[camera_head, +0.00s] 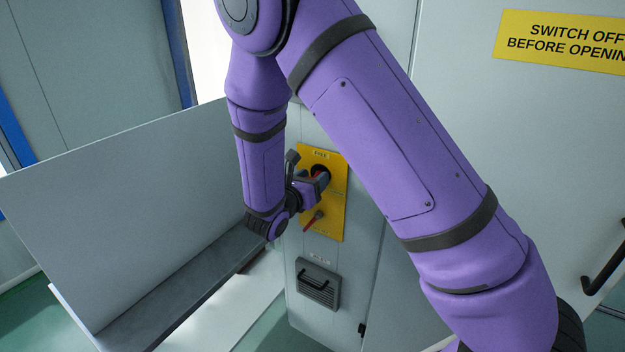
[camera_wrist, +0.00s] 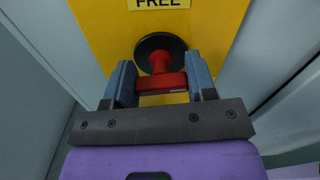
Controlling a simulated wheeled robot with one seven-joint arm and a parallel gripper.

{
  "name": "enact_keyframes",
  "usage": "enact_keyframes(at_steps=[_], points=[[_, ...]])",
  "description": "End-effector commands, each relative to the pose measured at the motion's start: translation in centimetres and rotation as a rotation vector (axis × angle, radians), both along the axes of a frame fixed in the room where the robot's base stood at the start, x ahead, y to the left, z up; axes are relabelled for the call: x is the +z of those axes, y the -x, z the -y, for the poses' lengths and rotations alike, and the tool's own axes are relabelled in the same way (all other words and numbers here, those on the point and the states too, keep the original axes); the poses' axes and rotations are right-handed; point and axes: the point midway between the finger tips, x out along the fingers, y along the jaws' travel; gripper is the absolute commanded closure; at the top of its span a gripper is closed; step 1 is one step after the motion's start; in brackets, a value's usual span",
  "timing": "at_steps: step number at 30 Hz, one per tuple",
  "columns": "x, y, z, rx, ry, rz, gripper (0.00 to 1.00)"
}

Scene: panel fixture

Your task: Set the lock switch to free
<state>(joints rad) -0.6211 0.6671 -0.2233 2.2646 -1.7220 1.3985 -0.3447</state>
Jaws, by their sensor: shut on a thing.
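The lock switch is a red handle on a round black base (camera_wrist: 152,42), mounted on a yellow plate (camera_head: 336,208). In the wrist view the red handle (camera_wrist: 162,83) lies across between the fingers, with a "FREE" label (camera_wrist: 160,3) above the base. My gripper (camera_head: 318,180) is at the upper part of the plate in the head view. It also shows in the wrist view (camera_wrist: 160,85), shut on the red handle. In the head view my gripper hides most of this switch.
A second red handle (camera_head: 313,220) sits lower on the same plate. A dark vented box (camera_head: 318,284) is below it on the grey cabinet. A large grey panel (camera_head: 120,220) stands at left. A black door handle (camera_head: 605,270) is at far right.

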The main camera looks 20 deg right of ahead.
Motion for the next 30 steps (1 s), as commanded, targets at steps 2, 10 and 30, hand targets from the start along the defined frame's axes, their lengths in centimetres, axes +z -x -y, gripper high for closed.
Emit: enact_keyframes(at_steps=[2,10,30], points=[[-0.01,-0.02,-0.07,0.000,0.035,-0.049,0.73],[-0.06,-0.13,-0.15,0.001,0.183,-0.253,0.73],[-0.35,-0.33,-0.34,0.001,0.558,-0.767,0.73]])
